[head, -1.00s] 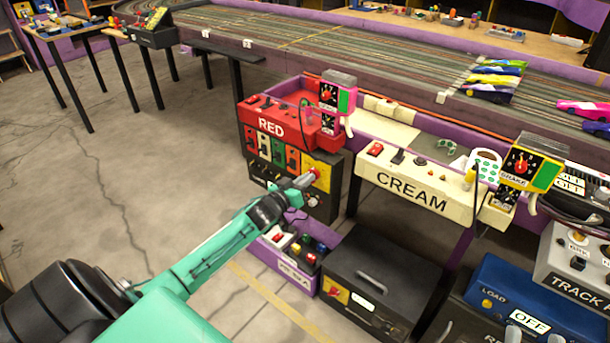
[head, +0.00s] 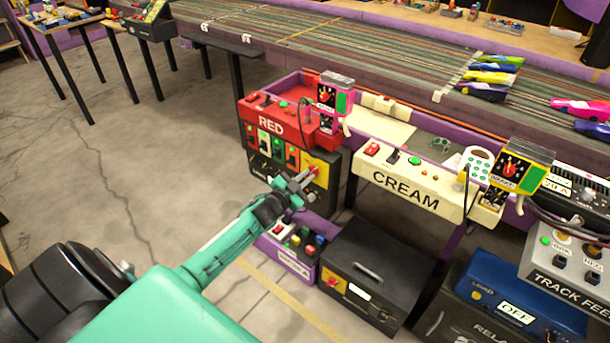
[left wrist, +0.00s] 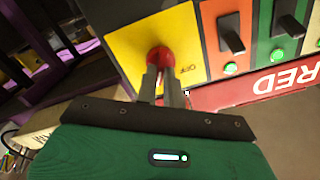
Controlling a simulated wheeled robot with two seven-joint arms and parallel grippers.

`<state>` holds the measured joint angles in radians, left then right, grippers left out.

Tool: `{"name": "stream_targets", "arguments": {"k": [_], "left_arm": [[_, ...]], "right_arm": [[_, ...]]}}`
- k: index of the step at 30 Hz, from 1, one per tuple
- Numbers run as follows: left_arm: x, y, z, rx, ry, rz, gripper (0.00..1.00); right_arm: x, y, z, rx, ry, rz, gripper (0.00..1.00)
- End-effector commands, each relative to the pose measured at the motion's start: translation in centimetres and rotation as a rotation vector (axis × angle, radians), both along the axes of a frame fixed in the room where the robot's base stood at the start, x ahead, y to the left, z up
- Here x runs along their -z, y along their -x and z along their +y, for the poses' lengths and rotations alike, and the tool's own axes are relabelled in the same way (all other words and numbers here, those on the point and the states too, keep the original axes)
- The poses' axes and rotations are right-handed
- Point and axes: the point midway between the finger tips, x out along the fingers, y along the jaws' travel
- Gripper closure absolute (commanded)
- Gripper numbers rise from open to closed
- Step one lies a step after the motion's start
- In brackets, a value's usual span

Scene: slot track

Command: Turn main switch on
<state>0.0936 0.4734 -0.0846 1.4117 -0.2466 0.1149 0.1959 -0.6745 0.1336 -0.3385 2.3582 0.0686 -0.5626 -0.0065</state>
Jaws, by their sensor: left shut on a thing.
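The main switch is a red rotary knob (head: 314,170) on a yellow plate (head: 322,181), on the black panel below the red RED console (head: 271,125). In the left wrist view the red knob (left wrist: 160,57) sits on the yellow plate (left wrist: 128,45), with the letters "OFF" partly readable beside it. My left gripper (head: 304,178) reaches the knob from the front. In the left wrist view its fingers (left wrist: 161,80) are closed on the knob, hiding part of it. Green lamps glow beside the black toggles next to the plate. My right gripper is not in view.
The cream CREAM console (head: 404,190) stands to the right. A black box (head: 375,275) and a blue box marked OFF (head: 520,300) are on the lower right. The slot track (head: 350,60) with toy cars runs behind. The floor at left is open.

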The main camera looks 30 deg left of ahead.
Motion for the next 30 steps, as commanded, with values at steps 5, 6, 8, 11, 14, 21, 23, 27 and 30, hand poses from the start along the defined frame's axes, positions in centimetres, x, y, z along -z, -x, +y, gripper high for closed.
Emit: {"name": "stream_targets", "arguments": {"k": [5, 6, 8, 11, 14, 21, 23, 27, 30], "left_arm": [[-0.08, -0.02, -0.08, 0.000, -0.121, -0.011, 1.00], [-0.05, -0.02, -0.09, 0.000, -0.142, -0.013, 1.00], [-0.03, -0.02, -0.10, 0.000, -0.172, -0.015, 1.00], [-0.01, -0.02, -0.11, 0.000, -0.213, -0.018, 1.00], [0.01, -0.02, -0.11, 0.000, -0.242, -0.020, 1.00], [0.04, -0.02, -0.13, 0.000, -0.273, -0.023, 1.00], [0.04, -0.02, -0.14, 0.000, -0.275, -0.024, 1.00], [0.04, -0.02, -0.15, 0.000, -0.275, -0.024, 1.00], [0.04, -0.02, -0.15, 0.001, -0.274, -0.023, 1.00]], "right_arm": [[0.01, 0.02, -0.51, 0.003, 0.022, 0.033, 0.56], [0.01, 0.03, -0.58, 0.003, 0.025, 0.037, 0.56], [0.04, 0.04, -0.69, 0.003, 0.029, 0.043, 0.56], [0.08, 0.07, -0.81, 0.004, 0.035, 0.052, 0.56], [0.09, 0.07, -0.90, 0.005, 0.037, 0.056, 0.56], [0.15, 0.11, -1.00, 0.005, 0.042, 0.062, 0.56], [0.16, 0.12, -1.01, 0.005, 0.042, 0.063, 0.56], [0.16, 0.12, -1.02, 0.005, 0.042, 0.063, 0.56], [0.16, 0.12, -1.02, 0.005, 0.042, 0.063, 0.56]]}}
